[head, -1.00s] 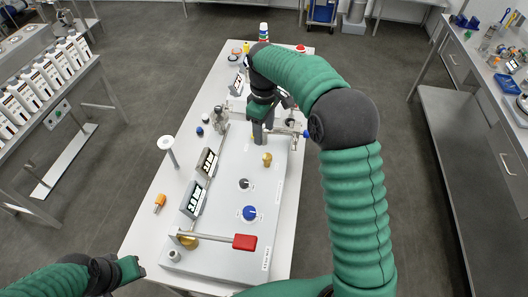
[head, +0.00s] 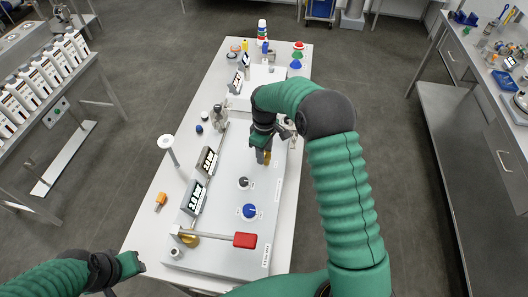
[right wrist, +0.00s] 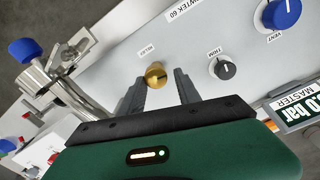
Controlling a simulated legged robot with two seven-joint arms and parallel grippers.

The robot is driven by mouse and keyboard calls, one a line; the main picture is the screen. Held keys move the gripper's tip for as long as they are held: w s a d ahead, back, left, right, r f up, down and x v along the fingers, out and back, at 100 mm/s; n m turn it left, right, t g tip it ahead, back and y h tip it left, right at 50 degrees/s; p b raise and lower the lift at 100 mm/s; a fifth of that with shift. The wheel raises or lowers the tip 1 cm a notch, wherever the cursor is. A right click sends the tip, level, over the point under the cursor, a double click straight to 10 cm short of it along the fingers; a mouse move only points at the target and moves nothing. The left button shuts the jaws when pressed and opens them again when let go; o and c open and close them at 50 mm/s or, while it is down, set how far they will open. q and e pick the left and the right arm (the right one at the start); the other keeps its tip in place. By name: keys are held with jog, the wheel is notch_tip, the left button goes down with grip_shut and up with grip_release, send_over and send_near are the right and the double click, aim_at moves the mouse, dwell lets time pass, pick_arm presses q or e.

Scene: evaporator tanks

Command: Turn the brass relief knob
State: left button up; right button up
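The brass relief knob (right wrist: 156,75) is a small round gold knob on the light grey panel, beside a label reading RELIEF. It also shows in the head view (head: 267,158), partly covered by my right gripper. My right gripper (head: 263,150) is above it, pointing down. In the right wrist view my right gripper (right wrist: 161,82) has its two dark fingers apart, with the knob showing between and just beyond their tips. I cannot tell whether they touch it. My left gripper (head: 132,268) is low at the left, off the table; its fingers are not clear.
A black TRIM knob (right wrist: 224,67) and a blue VENT knob (right wrist: 282,12) sit near the brass knob. A red-handled lever (head: 244,240) crosses the panel's near end. Two displays (head: 193,197) stand along its left edge. A metal pipe fitting with a blue handle (right wrist: 27,50) is beside the panel.

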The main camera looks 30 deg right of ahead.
jog(key=shift+s+d+f, duration=0.1)
jog(key=shift+d+f, duration=0.05)
jog(key=shift+d, duration=0.35)
grip_shut()
jog(key=shift+a, duration=0.25)
jog(key=shift+d+m, duration=0.15)
jog(key=shift+m, duration=1.05)
jog(key=m, duration=0.3)
jog(key=shift+p, duration=0.35)
pick_arm(q)
jog(key=shift+d+r, duration=0.4)
jog(key=shift+r, duration=0.15)
pick_arm(e)
jog(key=shift+m, duration=2.1)
jog(key=shift+o, duration=2.3)
grip_release()
